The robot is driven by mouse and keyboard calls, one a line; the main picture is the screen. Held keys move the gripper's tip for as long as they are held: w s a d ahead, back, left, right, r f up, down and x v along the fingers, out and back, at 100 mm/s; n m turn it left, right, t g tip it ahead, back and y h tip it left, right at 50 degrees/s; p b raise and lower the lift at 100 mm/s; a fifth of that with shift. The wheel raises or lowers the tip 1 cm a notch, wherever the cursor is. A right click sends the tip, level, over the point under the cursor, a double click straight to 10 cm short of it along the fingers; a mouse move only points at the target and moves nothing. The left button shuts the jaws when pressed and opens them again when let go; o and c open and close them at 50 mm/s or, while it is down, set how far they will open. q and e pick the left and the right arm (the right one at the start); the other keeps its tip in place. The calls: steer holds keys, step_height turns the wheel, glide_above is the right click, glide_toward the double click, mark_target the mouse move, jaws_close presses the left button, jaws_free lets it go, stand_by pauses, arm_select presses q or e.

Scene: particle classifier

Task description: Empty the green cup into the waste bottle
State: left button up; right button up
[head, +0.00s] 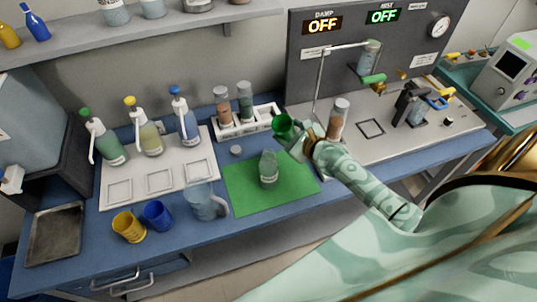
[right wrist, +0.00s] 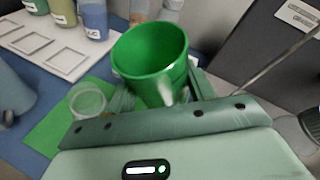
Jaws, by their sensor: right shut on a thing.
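The green cup (head: 284,127) is held in my right gripper (head: 296,141), above the back right part of the green mat. In the right wrist view the green cup (right wrist: 150,55) is tilted, with its mouth toward the camera. My right gripper (right wrist: 160,95) is shut on it. No contents can be made out inside the cup. The bottle with a pale label (head: 268,170), apparently the waste bottle, stands upright on the mat. Its round open mouth (right wrist: 87,101) shows in the right wrist view, left of the cup and apart from it. My left gripper is not in view.
The green mat (head: 240,195) lies on the blue bench. A clear jug (head: 203,203), blue cup (head: 157,215) and yellow cup (head: 128,228) stand left of it. Pump bottles on a white tray (head: 199,167) and a tube rack (head: 262,124) stand behind. A small white cap (head: 236,150) lies near the mat.

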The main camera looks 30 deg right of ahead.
mark_target(288, 132)
steer(key=shift+s+a+r+n+b, duration=0.15)
steer(key=shift+a+r+n+b, duration=0.15)
steer(key=shift+a+n, duration=0.2)
steer(key=shift+s+a+r+n+t+h+b, duration=0.1)
steer(key=shift+a+n+t+h+b, duration=0.2)
steer(key=shift+t+h+b, duration=0.15)
steer(key=b, duration=0.1)
steer(key=n+b, duration=0.1)
steer(key=b, duration=0.1)
steer(key=shift+a+r+n+t, duration=0.1)
steer(key=shift+r+n+t, duration=0.15)
steer(key=shift+r+n, duration=0.05)
steer(key=shift+r, duration=0.35)
steer(key=shift+r+n+t+h+b, duration=0.5)
steer(key=shift+n+b, duration=0.6)
steer(key=shift+b, duration=1.6)
steer(key=shift+r+n+t+b, duration=0.45)
steer(key=shift+n+b, duration=0.45)
steer(key=shift+b, duration=1.65)
steer(key=shift+s+r, duration=0.1)
steer(key=shift+r, duration=0.1)
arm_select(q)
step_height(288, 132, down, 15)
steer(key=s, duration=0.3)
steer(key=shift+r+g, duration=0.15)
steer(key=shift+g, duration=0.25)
arm_select(e)
steer(key=shift+a, duration=0.15)
